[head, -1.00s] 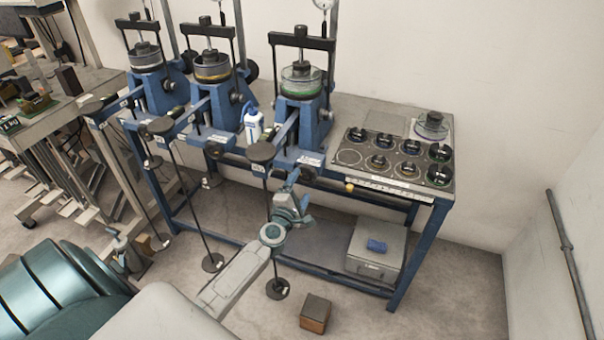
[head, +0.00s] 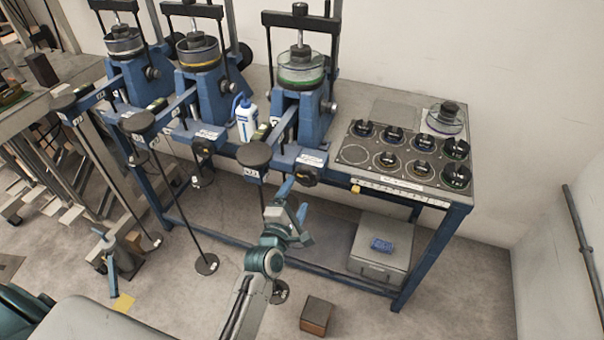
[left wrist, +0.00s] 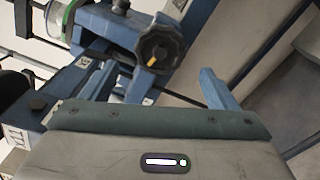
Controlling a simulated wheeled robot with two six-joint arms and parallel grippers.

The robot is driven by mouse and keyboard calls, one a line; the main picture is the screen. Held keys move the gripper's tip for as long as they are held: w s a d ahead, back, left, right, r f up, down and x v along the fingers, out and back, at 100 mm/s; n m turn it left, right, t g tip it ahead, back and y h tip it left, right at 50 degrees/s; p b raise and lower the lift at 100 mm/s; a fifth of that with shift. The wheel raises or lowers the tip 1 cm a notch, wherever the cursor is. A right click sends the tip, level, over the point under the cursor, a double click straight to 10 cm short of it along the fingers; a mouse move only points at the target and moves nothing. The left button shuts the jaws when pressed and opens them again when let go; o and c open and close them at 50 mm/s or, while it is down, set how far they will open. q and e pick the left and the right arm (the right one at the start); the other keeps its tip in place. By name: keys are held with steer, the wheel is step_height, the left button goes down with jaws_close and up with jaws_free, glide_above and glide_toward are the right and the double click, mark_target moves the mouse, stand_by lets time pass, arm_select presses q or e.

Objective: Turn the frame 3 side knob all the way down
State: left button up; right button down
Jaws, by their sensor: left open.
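Three blue lever frames stand on the bench; the rightmost (head: 312,128) carries a green-ringed cell. I take it as frame 3, as its number is too small to read. A black knob with a yellow mark (head: 307,176) sits low at its front right, large in the left wrist view (left wrist: 162,48). A smaller black knob (head: 329,107) sits higher on its right side. My left gripper (head: 293,198) is open and empty, just below and in front of the low knob, apparently apart from it. In the wrist view its jaws (left wrist: 155,78) point toward that knob.
The black round pad (head: 254,155) and its hanging rod are close left of my gripper. A panel with several black knobs (head: 352,155) covers the bench's right. A grey box (head: 365,255) is on the lower shelf, and a brown block (head: 316,315) on the floor.

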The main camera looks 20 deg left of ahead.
mark_target(305, 179)
arm_select(q)
steer(key=w, duration=0.8)
steer(key=shift+d, duration=0.15)
steer(key=shift+w, duration=0.15)
steer(key=shift+c, duration=0.9)
steer(key=shift+f, duration=0.1)
steer(key=c, duration=1.1)
